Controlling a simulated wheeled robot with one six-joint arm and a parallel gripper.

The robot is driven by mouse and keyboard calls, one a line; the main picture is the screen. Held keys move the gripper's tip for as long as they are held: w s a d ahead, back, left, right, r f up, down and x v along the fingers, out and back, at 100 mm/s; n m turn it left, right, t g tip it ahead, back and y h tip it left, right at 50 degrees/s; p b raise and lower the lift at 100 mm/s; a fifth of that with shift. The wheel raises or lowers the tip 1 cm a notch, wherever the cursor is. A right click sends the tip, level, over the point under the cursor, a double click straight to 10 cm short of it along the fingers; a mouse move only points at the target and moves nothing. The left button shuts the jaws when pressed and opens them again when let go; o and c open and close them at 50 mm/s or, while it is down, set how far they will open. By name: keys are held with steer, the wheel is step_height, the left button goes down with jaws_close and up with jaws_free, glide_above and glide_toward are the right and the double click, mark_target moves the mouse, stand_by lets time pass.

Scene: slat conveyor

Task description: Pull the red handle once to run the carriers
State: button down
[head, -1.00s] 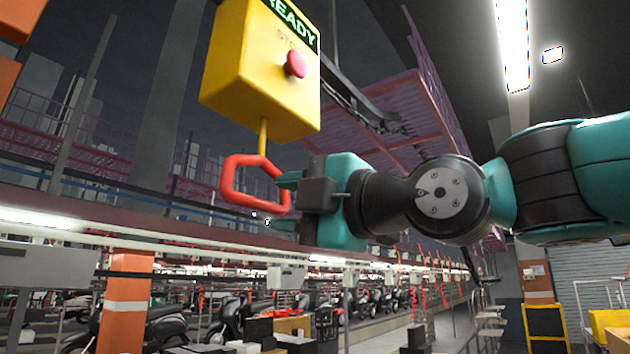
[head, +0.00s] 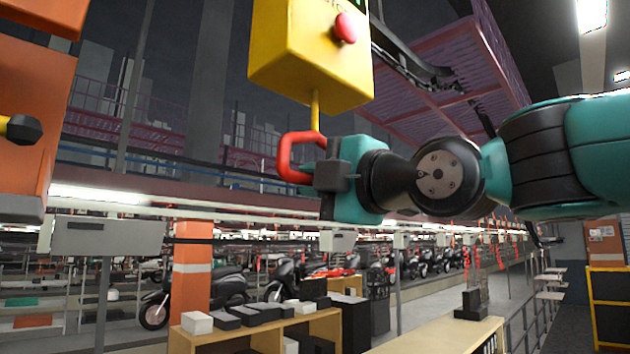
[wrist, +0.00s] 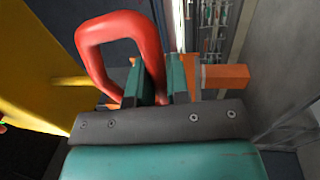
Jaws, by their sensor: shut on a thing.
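A red loop handle (head: 286,158) hangs on a short yellow rod (head: 315,112) beneath a yellow control box (head: 300,52). The box has a red push button (head: 345,28) on its face; its top is cut off by the picture edge. My gripper (head: 308,166) reaches in from the right and is shut on the handle's right side. In the wrist view the red handle (wrist: 88,52) rises at the left, and its right limb passes between the two teal fingers of my gripper (wrist: 158,75). The yellow box (wrist: 35,85) shows at the left there.
An orange post (head: 35,110) with a black knob stands close at the left. Below are a wooden shelf (head: 250,335) with boxes, a wooden table (head: 440,335) and parked scooters. The air around the handle looks clear.

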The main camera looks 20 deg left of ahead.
step_height(320, 180, down, 6)
steer(key=b, duration=0.6)
steer(key=shift+b, duration=0.4)
steer(key=shift+r+p, duration=2.1)
steer(key=shift+r, duration=0.9)
steer(key=c, duration=1.1)
jaws_free()
steer(key=shift+d+f, duration=0.1)
